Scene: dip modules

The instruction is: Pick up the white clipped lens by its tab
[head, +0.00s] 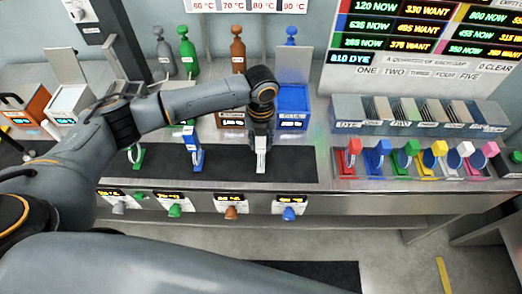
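A white clip with a round lens (466,149) stands in the row of coloured clips at the right, between a yellow one and a pink one. My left gripper (261,158) points straight down over the dark mat (226,170), well to the left of that row. A pale narrow piece shows at its tip; I cannot tell whether this is its fingers or a held thing, nor whether the gripper is open or shut. My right gripper is not in view.
A green stand (137,156) and a blue stand (194,155) are on the mat. Blue (292,103) and brown boxes stand behind the gripper. A rack of plates (420,112) stands behind the clip row. Coloured knobs line the front edge.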

